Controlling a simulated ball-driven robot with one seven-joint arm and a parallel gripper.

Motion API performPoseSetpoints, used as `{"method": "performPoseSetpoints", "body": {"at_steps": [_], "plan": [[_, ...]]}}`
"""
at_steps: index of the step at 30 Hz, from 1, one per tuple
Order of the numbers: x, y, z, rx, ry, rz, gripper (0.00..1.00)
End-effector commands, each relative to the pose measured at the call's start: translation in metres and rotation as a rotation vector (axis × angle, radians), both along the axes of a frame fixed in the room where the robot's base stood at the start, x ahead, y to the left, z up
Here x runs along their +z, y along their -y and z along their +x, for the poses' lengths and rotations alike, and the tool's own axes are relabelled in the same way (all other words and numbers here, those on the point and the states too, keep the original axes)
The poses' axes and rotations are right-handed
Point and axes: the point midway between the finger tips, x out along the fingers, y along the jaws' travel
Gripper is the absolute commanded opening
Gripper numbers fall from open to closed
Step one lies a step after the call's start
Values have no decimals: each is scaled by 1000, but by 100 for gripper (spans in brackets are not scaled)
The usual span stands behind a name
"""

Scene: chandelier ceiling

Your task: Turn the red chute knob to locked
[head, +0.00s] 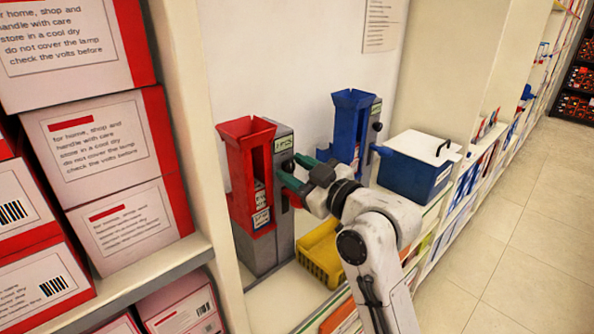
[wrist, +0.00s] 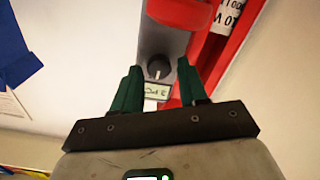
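The red chute (head: 250,172) stands on the shelf with a grey housing (head: 283,225) on its right side. In the wrist view the chute's red wall (wrist: 225,50) fills the upper right. Its dark round knob (wrist: 158,68) sits on the grey housing beside a small label (wrist: 156,91), whose writing is upside down and cannot be read surely. My gripper (head: 289,171) is at the housing's face in the head view. In the wrist view my gripper (wrist: 158,66) has its green fingers apart, one on each side of the knob, with gaps showing. The knob's setting is unclear.
A blue chute (head: 350,125) stands just right of the red one, behind my gripper. A blue box with a white lid (head: 420,145) is farther right. A yellow tray (head: 320,255) lies below my gripper. Stacked cartons (head: 100,145) fill the left shelves. The right floor is free.

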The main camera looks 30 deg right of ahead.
Motion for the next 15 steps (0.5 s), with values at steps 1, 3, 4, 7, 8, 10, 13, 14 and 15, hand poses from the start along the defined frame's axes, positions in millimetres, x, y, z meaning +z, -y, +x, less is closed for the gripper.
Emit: {"method": "performPoseSetpoints", "body": {"at_steps": [1, 3, 4, 7, 8, 10, 13, 14, 15], "plan": [[0, 0, 0, 0, 0, 0, 38], [0, 0, 0, 0, 0, 0, 31], [0, 0, 0, 0, 0, 0, 28], [0, 0, 0, 0, 0, 0, 18], [0, 0, 0, 0, 0, 0, 16], [0, 0, 0, 0, 0, 0, 9], [0, 0, 0, 0, 0, 0, 0], [0, 0, 0, 0, -1, 0, 0], [0, 0, 0, 0, -1, 0, 0]]}}
